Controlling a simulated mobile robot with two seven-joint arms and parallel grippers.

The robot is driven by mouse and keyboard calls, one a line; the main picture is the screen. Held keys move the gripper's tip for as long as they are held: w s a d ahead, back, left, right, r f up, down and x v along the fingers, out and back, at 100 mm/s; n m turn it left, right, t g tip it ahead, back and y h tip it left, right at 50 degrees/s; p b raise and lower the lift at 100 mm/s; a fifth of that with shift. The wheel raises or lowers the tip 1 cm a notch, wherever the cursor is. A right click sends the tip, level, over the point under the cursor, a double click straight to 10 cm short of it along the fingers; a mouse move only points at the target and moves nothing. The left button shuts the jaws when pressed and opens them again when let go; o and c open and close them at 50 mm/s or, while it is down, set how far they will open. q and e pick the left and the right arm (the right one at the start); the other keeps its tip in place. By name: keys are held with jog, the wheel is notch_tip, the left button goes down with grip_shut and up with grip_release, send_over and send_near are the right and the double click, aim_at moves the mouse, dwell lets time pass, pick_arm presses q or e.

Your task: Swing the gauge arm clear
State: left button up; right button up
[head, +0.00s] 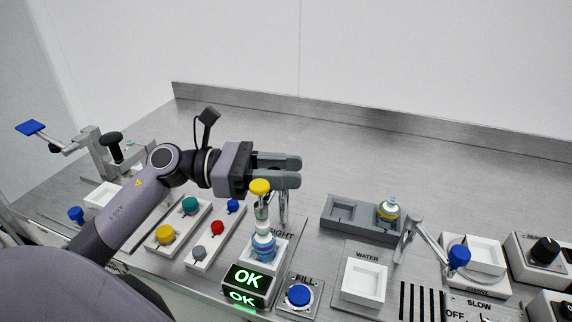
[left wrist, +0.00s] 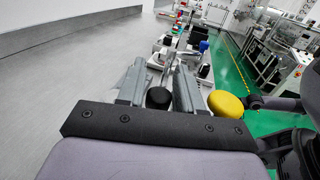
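The gauge arm's yellow knob (head: 260,187) stands above a small bottle with a blue band (head: 264,246), which sits in the white nest of the gauge station. A metal post (head: 284,207) rises behind it. The arm itself is mostly hidden behind my left gripper (head: 290,171). My left gripper is open, its fingers apart and level, just above and behind the yellow knob. In the left wrist view the yellow knob (left wrist: 226,104) lies outside the right finger, and a dark round knob (left wrist: 159,97) shows between the fingers. I cannot tell how near that dark knob is. My right gripper is not in view.
A lit OK display (head: 248,281) and a blue FILL button (head: 299,295) stand in front. A blue-tipped lever (head: 459,257) stands right. Coloured buttons lie below my left arm. The back of the bench is clear.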

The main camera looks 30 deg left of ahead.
pick_arm(q)
jog(key=shift+w+d, duration=0.1)
jog(key=shift+d, duration=0.1)
grip_shut()
